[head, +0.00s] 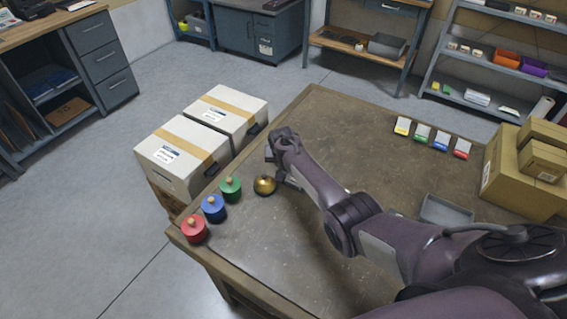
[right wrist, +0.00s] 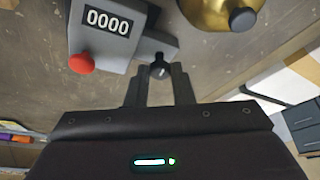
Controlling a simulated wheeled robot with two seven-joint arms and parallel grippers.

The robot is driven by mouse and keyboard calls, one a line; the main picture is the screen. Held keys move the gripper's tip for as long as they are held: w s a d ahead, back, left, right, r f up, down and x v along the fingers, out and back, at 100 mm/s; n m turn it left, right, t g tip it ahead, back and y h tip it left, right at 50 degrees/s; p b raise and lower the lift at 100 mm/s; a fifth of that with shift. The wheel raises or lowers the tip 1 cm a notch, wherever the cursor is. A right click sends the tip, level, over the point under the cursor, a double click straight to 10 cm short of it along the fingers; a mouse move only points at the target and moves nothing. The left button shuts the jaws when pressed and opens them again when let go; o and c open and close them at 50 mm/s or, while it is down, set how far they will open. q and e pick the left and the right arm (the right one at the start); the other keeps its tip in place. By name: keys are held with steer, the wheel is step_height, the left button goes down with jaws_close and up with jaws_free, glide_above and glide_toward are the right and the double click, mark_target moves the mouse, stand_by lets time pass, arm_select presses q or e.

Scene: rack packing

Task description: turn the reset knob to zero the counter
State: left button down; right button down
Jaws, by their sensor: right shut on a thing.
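The counter (right wrist: 108,35) is a grey box in the right wrist view. Its display reads 0000, and a red button (right wrist: 82,64) sits at its lower left. The dark reset knob (right wrist: 160,68) is on a grey part at the counter's right side. My right gripper (right wrist: 160,77) is shut on the reset knob, with one finger on each side of it. In the head view my right arm hides most of the counter. My left gripper is not in view.
A brass bell (head: 265,185) stands beside the counter. Red (head: 194,230), blue (head: 213,209) and green (head: 231,190) canisters line the table's left edge. Coloured cards (head: 421,134), a grey tray (head: 446,210) and cardboard boxes (head: 515,178) are to the right.

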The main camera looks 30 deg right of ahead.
steer(key=shift+w+m, duration=0.1)
steer(key=shift+m, duration=0.6)
steer(key=shift+r+h+b, duration=0.1)
steer(key=shift+h+b, duration=0.2)
steer(key=c, duration=1.3)
jaws_free()
steer(key=shift+o, duration=0.2)
